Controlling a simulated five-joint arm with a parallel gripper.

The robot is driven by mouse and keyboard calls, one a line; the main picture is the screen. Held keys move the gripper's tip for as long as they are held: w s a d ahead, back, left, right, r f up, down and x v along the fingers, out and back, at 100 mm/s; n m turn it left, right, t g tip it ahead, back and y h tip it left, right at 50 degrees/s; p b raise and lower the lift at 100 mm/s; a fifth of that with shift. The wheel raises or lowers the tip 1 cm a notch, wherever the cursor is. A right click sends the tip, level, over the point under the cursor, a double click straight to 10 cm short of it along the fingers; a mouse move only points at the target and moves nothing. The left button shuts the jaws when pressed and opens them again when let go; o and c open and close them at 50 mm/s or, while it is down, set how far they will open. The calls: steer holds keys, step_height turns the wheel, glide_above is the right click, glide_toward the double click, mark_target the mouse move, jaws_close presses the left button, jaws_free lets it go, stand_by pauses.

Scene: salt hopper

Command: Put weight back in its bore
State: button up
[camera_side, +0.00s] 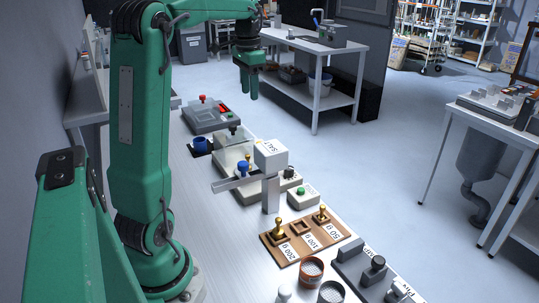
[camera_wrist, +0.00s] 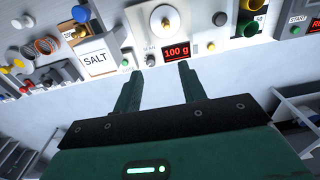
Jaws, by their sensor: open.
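A brass weight (camera_wrist: 165,22) stands on the round pan of a scale (camera_wrist: 140,28), whose red display (camera_wrist: 176,50) reads 100 g. In the side view, a wooden block (camera_side: 290,255) has labelled places for 200 g, 100 g and 50 g. A brass weight (camera_side: 277,230) stands at the 200 g place and another (camera_side: 321,214) at the 50 g place. The 100 g bore (camera_side: 300,227) looks empty. My gripper (camera_side: 249,94) is open and empty, pointing down in the air beyond the bench; its fingers (camera_wrist: 157,78) also show in the wrist view.
The white SALT hopper (camera_side: 270,155) rises from the bench between the scale and the block. A blue cup (camera_side: 200,144) and a machine with a red button (camera_side: 205,113) stand at the far end. Jars (camera_side: 311,270) stand near the block.

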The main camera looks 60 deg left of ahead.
steer(key=a+f, duration=0.1)
steer(key=a, duration=0.2)
glide_toward(248, 155)
step_height(248, 155, down, 11)
steer(key=shift+w+a+r, duration=0.1)
steer(key=shift+r, duration=0.1)
stand_by(1.1)
stand_by(0.4)
jaws_close()
